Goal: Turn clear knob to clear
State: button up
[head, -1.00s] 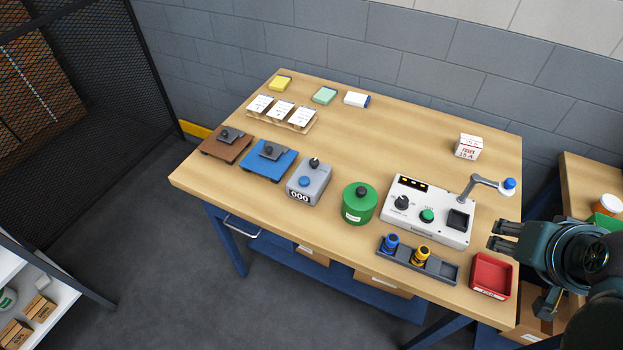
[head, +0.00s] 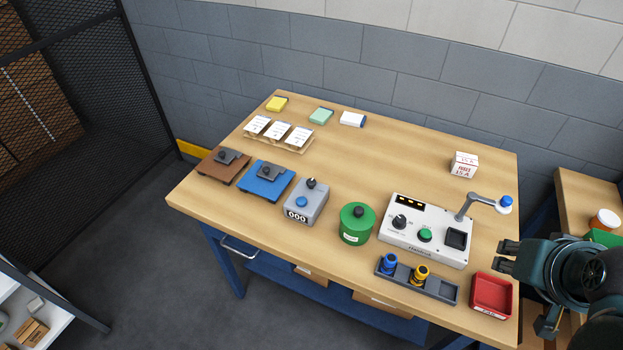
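A grey counter box (head: 306,203) reading 000 stands at the table's front middle. It has a dark knob (head: 311,184) with a pale mark on top and a blue button (head: 301,202). A white control panel (head: 430,230) to its right has a black knob (head: 399,222) with small print around it and a green button (head: 425,235). The print is too small to read, so I cannot tell which knob is marked clear. My gripper (head: 507,257) is at the right, near the red tray, with its two dark fingers apart and nothing between them. It is away from both knobs.
A green canister (head: 357,225) stands between box and panel. A lever arm with a blue tip (head: 505,201) rises at the panel's right. A dark rack (head: 440,290) with blue and yellow pieces and a red tray (head: 492,292) line the front. The table's back middle is clear.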

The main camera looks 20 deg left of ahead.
jog(key=w+a+r+n+g+y+p, duration=0.1)
jog(key=w+a+r+n+g+p, duration=0.1)
jog(key=w+a+r+n+p, duration=0.55)
jog(key=n+g+h+p, duration=0.1)
jog(key=n+g+p, duration=0.4)
jog(key=n+p, duration=1.2)
send_over(311, 181)
jog(key=b, duration=0.3)
notch_tip(311, 181, down, 8)
jog(key=shift+r+n, duration=0.1)
jog(key=shift+n, duration=1.05)
jog(key=shift+f+p, duration=0.5)
jog(key=shift+f, duration=3.4)
